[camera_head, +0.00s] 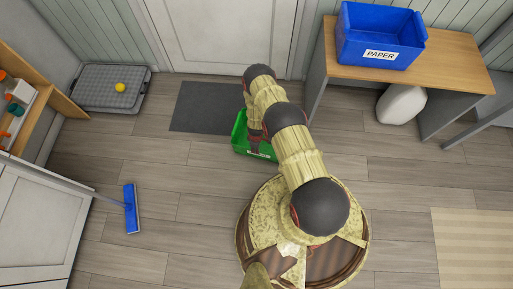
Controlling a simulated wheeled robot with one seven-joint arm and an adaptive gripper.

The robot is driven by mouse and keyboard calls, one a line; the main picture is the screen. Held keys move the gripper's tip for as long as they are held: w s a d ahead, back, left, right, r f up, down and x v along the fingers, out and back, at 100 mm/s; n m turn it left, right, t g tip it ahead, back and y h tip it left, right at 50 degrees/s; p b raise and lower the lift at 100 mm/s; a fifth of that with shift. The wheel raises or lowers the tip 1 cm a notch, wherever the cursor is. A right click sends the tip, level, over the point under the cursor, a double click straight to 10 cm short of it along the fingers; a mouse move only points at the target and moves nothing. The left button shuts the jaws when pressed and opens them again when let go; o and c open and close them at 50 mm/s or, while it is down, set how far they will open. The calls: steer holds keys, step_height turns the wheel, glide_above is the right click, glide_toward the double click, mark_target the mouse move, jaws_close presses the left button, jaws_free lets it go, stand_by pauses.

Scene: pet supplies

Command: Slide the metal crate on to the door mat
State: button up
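A green crate (240,139) stands on the floor at the near right corner of the dark door mat (203,106). A pale label (259,155) on its near wall is too small to read; it is likely the metal crate. My arm covers much of the crate's right side, so I cannot tell how much of it rests on the mat. My gripper (255,145) points down at the crate, inside or against it; its fingers are too small and hidden to tell if they are open or touching.
A white door (220,35) stands behind the mat. A grey flat case (105,98) with a yellow ball (120,87) lies left. A wooden table (450,58) with a blue PAPER bin (378,30) stands right. A blue mop (131,208) lies at lower left. Floor left of the crate is clear.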

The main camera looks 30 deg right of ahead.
steer(key=b, duration=0.4)
glide_above(257, 155)
step_height(257, 155, down, 7)
steer(key=shift+w+a+r, duration=0.1)
steer(key=shift+r, duration=0.05)
steer(key=shift+c, duration=0.3)
jaws_close()
stand_by(0.6)
